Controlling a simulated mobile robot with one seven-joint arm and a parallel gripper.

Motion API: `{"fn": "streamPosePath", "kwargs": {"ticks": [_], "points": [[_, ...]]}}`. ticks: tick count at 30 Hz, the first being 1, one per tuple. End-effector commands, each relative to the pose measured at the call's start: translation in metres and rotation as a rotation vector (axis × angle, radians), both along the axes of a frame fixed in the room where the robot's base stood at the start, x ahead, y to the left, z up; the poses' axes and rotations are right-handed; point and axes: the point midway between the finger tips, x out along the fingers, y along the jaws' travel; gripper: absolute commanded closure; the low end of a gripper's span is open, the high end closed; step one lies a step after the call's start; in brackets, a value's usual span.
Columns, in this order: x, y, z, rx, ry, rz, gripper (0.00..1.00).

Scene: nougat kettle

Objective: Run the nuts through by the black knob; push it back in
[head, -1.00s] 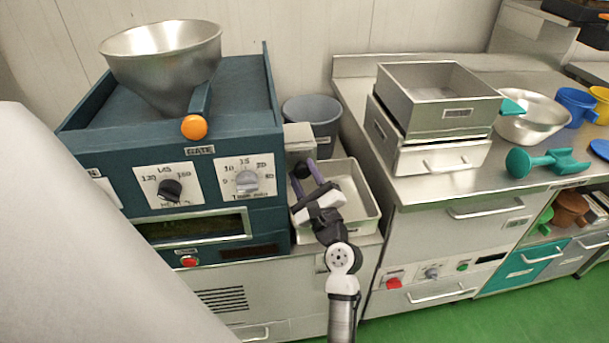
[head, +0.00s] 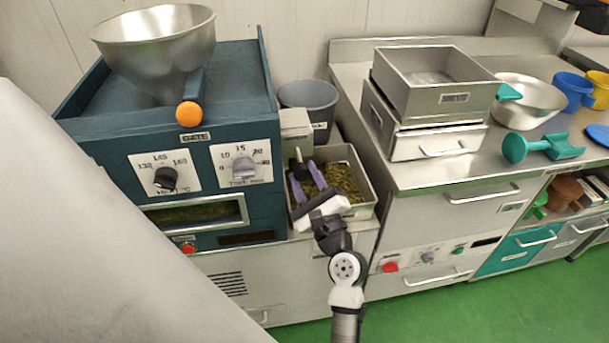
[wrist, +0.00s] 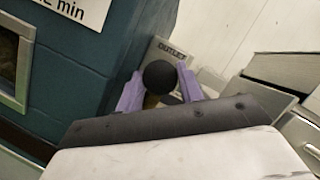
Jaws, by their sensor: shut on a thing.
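The black knob (wrist: 160,77) is between the two purple fingers of my gripper (wrist: 160,90) in the wrist view, in front of a plate lettered OUTLET (wrist: 171,53). In the head view my gripper (head: 309,178) is shut on the knob (head: 301,171), and a light rod shows behind it, reaching toward the grey outlet box (head: 296,130). The knob stands out from the box. Green-brown nuts (head: 345,181) lie in the metal tray (head: 366,184) below. Nuts also show behind the window (head: 195,214) of the blue machine (head: 232,90).
A steel hopper (head: 155,45) with an orange-tipped lever (head: 189,114) tops the machine. A grey bucket (head: 309,97) stands behind the tray. Stacked metal boxes (head: 432,95) sit on the steel counter (head: 350,75) at right. The green floor (head: 440,310) is clear.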

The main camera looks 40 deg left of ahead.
Motion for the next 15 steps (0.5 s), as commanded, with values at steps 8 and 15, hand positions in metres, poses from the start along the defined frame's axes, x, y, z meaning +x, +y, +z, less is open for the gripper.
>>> {"fn": "streamPosePath", "kwargs": {"ticks": [8,15], "points": [[-0.001,0.0,-0.002,-0.003,0.003,0.003,0.54],[-0.005,-0.011,-0.008,-0.003,0.003,-0.001,0.54]]}}
